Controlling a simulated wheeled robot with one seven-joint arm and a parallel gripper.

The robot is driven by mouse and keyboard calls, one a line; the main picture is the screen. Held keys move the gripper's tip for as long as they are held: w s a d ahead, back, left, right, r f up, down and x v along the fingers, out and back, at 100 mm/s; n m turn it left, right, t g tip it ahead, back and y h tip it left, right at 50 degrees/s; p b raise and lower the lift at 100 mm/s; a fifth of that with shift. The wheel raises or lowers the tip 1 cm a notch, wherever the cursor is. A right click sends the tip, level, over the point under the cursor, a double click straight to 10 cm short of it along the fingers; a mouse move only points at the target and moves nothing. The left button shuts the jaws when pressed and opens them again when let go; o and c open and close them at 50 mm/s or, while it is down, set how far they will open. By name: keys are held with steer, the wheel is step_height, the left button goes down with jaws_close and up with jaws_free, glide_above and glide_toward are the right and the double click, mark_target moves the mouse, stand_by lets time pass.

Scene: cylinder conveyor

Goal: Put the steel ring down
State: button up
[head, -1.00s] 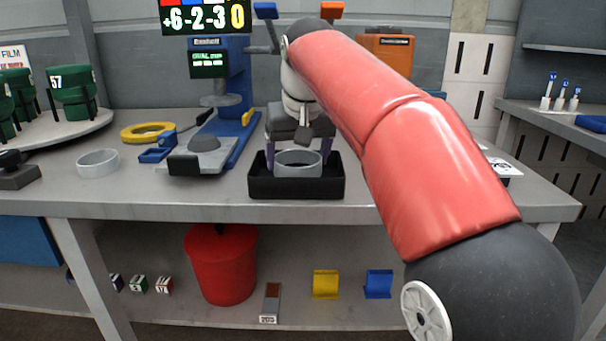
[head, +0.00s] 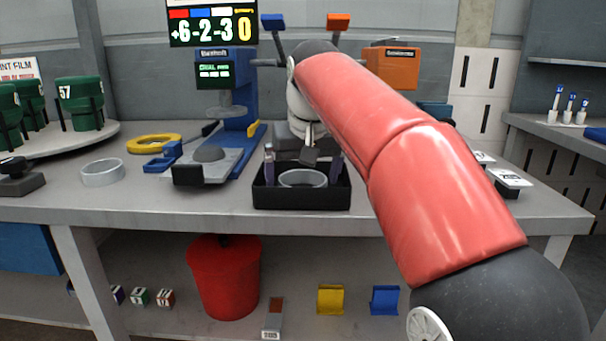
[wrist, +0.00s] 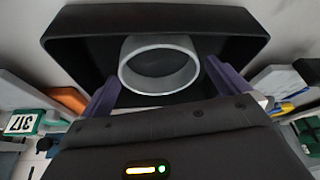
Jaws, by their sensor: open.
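A grey steel ring (head: 303,179) sits inside a black open tray (head: 302,200) on the bench. In the wrist view the ring (wrist: 126,82) lies in the tray (wrist: 75,28), with its hollow centre facing the camera. My gripper (head: 302,165) is over the tray with its purple fingers spread, one on each side of the ring. The wrist view shows the open fingers (wrist: 165,88) with gaps between them and the ring. A second grey ring (head: 103,173) rests on the bench at the left.
A blue press-like device (head: 238,120) stands left of the tray, with a yellow ring (head: 154,143) beside it. Green containers (head: 80,103) stand on a round platform at far left. White labelled blocks (head: 510,178) lie at the right. Bench space in front of the tray is narrow.

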steer(key=p+v, duration=0.3)
steer(key=v, duration=0.9)
steer(key=s+d+f+m, duration=0.1)
steer(key=s+d+f, duration=0.4)
steer(key=s+f, duration=0.2)
steer(key=s+d+f+t, duration=0.1)
steer(key=s+d+f, duration=0.3)
steer(key=s+f, duration=0.3)
steer(key=s+d+f+m+h, duration=0.1)
steer(key=s+d+f, duration=0.4)
steer(key=f, duration=0.9)
steer(key=s, duration=0.3)
steer(key=shift+d+m, duration=0.3)
steer(key=shift+s+a+f, duration=0.1)
steer(key=shift+f, duration=0.05)
